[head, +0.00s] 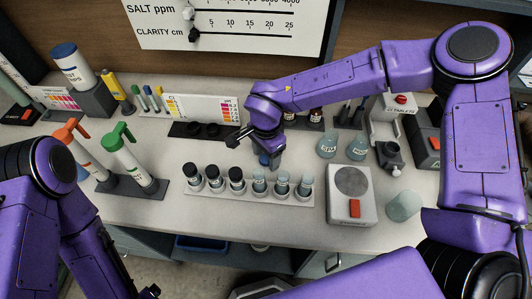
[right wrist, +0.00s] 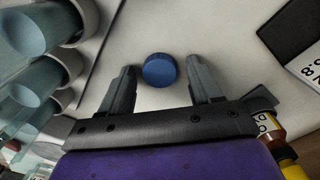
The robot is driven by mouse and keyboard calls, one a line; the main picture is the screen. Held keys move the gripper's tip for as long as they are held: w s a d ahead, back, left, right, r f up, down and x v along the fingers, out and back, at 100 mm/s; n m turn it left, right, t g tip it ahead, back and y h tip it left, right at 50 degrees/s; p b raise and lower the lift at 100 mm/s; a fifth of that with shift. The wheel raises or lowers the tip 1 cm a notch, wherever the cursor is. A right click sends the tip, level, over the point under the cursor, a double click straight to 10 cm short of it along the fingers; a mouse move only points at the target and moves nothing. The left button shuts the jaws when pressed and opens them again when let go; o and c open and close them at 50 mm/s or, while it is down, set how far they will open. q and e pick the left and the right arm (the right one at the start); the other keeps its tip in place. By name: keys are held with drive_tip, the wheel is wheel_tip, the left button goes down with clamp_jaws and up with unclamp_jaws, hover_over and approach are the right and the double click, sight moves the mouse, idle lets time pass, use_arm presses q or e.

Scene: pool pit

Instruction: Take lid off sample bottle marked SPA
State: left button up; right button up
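A white rack (head: 240,198) on the counter holds a row of sample bottles. Several on the left wear black lids (head: 213,171); those on the right, such as the bottle (head: 258,181), have pale open-looking tops. I cannot read which is marked SPA. My right gripper (head: 269,160) points down just behind the rack. In the right wrist view its fingers (right wrist: 160,85) are open, with a blue round lid (right wrist: 160,70) between and just beyond the tips, apparently on the counter and touching neither finger.
A scale (head: 351,205) and a tipped clear cup (head: 403,206) stand right of the rack. Two flasks (head: 327,146) stand behind. Counter in front of the rack is narrow.

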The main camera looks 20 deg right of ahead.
sight(266, 158)
wheel_tip(266, 158, up, 12)
drive_tip(key=b, duration=0.1)
drive_tip(key=shift+r, duration=0.2)
